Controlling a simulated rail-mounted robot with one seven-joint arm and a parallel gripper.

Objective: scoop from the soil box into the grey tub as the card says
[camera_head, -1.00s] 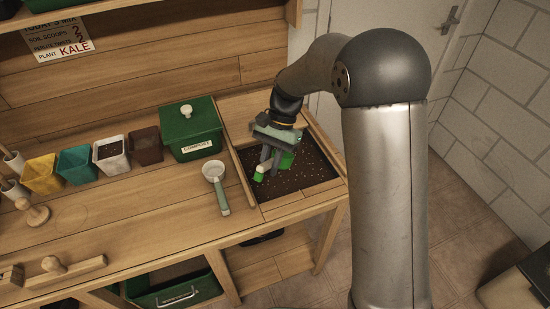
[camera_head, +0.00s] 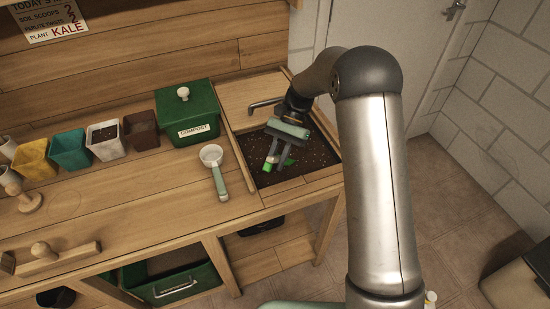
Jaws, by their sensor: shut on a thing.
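The soil box (camera_head: 323,173), filled with dark soil, is set into the right end of the bench. My gripper (camera_head: 272,156) points down over it, shut on a green scoop (camera_head: 267,167). The scoop is at the soil; its bowl is mostly hidden by the fingers, so its load and depth cannot be told. The card (camera_head: 48,20) on the back wall reads soil scoops 2 and plant kale; its perlite line is hard to read. I cannot make out which vessel is the grey tub; a pale pot (camera_head: 104,139) with dark filling stands in the row at left.
A green lidded compost box (camera_head: 190,120) stands left of the soil box. A white-bowled scoop with a pale green handle (camera_head: 215,165) lies before it. Yellow (camera_head: 35,160), teal (camera_head: 71,150) and brown (camera_head: 142,132) pots line the back.

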